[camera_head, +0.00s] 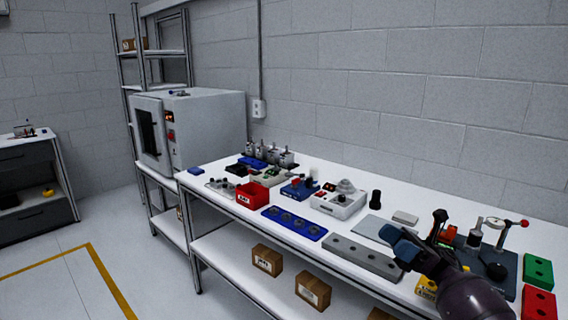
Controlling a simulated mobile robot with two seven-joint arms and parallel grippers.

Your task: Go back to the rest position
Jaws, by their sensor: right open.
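My right gripper (398,240) reaches in from the lower right on a dark arm. Its blue-tipped jaws are open and appear empty. It shows in front of the right part of the white workbench (345,228), near the grey plate with holes (362,258). I cannot tell how high it is above the bench. My left gripper is not in view.
A lever fixture (497,262) stands close right of my gripper, with a green block (538,271) and red block (539,303) beyond. A blue holed strip (294,223), red bin (252,195) and white device (340,200) lie leftward. Open floor (150,275) is at left.

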